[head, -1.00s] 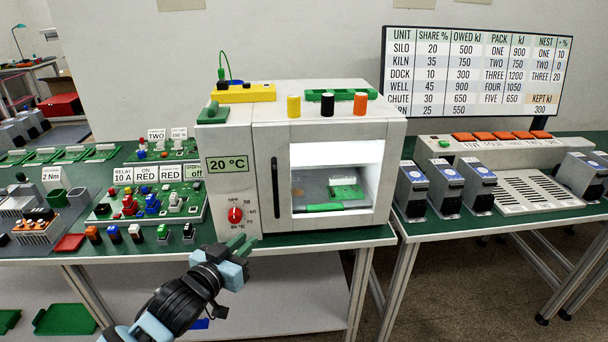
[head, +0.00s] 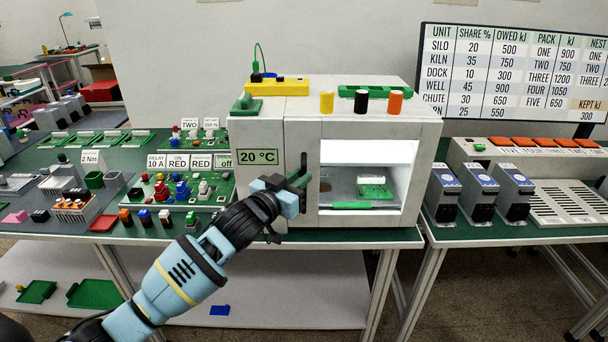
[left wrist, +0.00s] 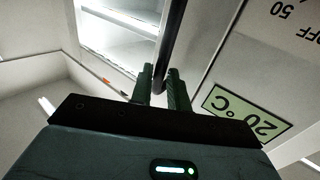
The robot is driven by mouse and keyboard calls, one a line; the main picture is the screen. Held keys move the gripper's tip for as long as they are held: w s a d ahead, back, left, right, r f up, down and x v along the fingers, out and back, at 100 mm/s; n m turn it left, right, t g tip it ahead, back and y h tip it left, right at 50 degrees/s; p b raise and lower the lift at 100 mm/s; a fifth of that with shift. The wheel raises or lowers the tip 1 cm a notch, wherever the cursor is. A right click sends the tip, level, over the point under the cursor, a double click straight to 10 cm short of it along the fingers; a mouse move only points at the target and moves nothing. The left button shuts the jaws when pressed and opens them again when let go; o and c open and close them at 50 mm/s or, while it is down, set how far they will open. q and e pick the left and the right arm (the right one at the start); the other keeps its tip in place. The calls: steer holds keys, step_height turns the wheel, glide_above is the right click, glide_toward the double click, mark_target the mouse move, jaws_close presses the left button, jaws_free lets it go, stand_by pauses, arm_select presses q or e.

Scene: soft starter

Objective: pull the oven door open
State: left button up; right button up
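The oven (head: 262,205) is a white box on the bench with a "20 °C" display. Its door (head: 313,214) has a window onto a lit inside and looks closed. The dark upright door handle (head: 303,165) is partly hidden by my left gripper (head: 298,181). In the left wrist view the handle (left wrist: 168,40) runs down between the two green fingers of my left gripper (left wrist: 161,88). The fingers stand close on both sides of it; whether they press on it I cannot tell. My right gripper is in neither view.
Green boards (head: 375,187) lie inside the oven. Yellow, black and orange cylinders (head: 361,101) stand on its top front edge. Small coloured parts and a control board (head: 170,190) fill the bench at left. Grey-blue packs (head: 480,190) stand on the right bench. The floor in front is open.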

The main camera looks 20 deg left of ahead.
arm_select(q)
steer(key=shift+x, duration=1.1)
jaws_close()
